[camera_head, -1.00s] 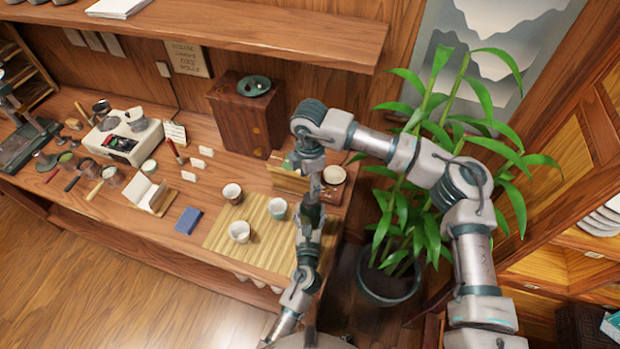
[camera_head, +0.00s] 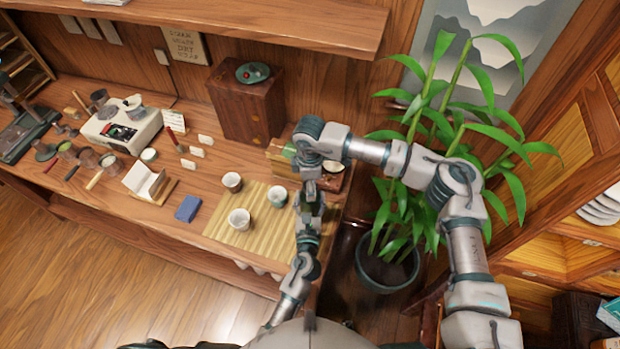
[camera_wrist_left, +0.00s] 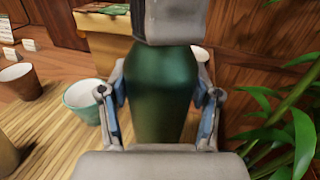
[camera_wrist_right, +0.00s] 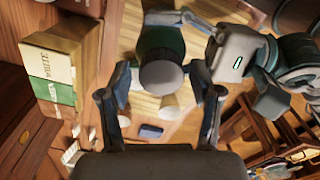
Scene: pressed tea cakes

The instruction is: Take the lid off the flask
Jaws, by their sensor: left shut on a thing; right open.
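The flask (camera_wrist_left: 160,95) has a dark green body, and my left gripper (camera_wrist_left: 160,78) is shut around it with one finger on each side. In the head view my arms hide most of the flask. I cannot tell whether its base touches the mat.
A bamboo mat (camera_head: 232,232) holds several cups, one of them a pale green cup (camera_wrist_left: 82,100) left of the flask. A box with a green label (camera_wrist_right: 50,80) stands close by. A leafy plant (camera_head: 400,210) stands right of the table.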

